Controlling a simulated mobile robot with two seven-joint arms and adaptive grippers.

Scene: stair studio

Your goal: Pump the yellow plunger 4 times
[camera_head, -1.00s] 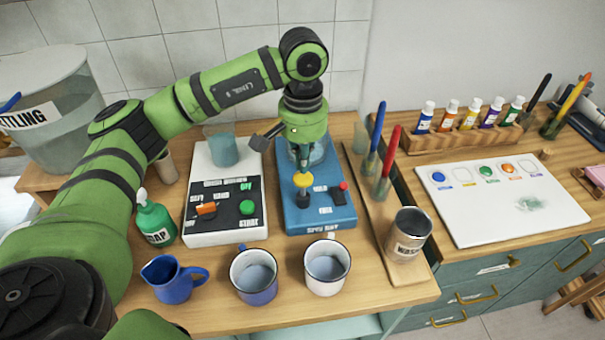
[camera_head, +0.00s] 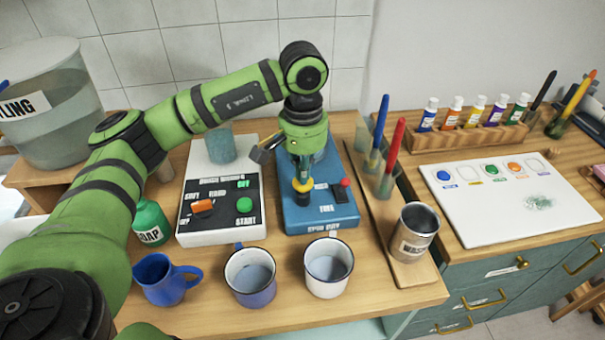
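The yellow plunger (camera_head: 302,186) stands on a blue device (camera_head: 338,213) with a dark stem or collar below it. My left gripper (camera_head: 302,177) points straight down on the plunger from above. Its fingers come together in a narrow tip that appears to touch the yellow cap. The plunger looks pushed low, with little stem showing under it. The gripper and its wrist hide the back part of the blue device. My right gripper is not in view.
A white device (camera_head: 205,236) with an orange switch and green buttons stands left of the blue one. Two mugs (camera_head: 326,268) and a blue jug (camera_head: 165,280) stand in front. A holder with brushes (camera_head: 392,150) and a metal cup (camera_head: 414,232) stand at right.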

